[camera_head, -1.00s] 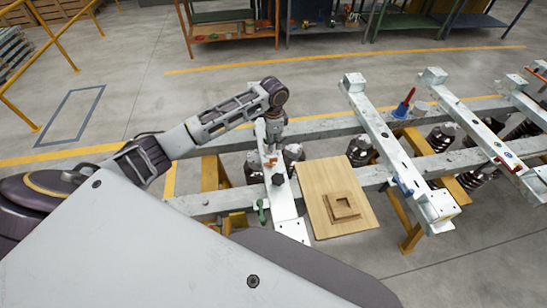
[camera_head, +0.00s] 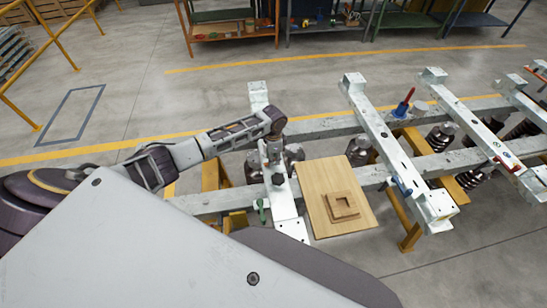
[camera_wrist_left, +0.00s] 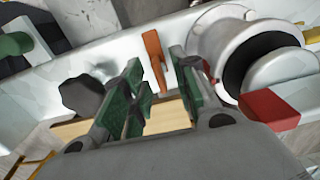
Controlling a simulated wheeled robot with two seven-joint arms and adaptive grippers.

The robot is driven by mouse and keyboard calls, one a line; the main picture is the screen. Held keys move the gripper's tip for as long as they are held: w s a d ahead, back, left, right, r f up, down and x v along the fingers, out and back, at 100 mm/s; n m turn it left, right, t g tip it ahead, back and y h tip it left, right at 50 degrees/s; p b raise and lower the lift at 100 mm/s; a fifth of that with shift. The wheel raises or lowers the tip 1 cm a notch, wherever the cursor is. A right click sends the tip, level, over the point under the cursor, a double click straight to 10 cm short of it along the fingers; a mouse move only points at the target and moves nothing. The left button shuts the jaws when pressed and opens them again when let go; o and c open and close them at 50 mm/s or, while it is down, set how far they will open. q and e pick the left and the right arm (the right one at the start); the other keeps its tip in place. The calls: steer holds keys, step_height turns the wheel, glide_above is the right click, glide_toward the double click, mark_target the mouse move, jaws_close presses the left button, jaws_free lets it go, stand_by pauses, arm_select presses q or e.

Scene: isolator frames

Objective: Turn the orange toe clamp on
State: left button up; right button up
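The orange toe clamp shows in the left wrist view as an upright orange lever (camera_wrist_left: 155,58) on the white beam (camera_wrist_left: 60,50). My left gripper (camera_wrist_left: 160,88) is open, with green finger pads on either side of the lever's line. The lever stands beyond the fingertips or just between them; I cannot tell which, and no grip shows. In the head view my left gripper (camera_head: 273,162) points down over the white beam (camera_head: 285,205) and hides the clamp. My right gripper is not in view.
A dark knob (camera_wrist_left: 82,95), a grey cylinder (camera_wrist_left: 238,45) and a red block (camera_wrist_left: 268,108) are close to the fingers. A green-handled clamp (camera_head: 261,208) is on the same beam's near end. A wooden board (camera_head: 325,190) lies to the right. More white beams (camera_head: 385,140) stand beyond.

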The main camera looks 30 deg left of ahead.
arm_select(q)
jaws_close()
stand_by(0.4)
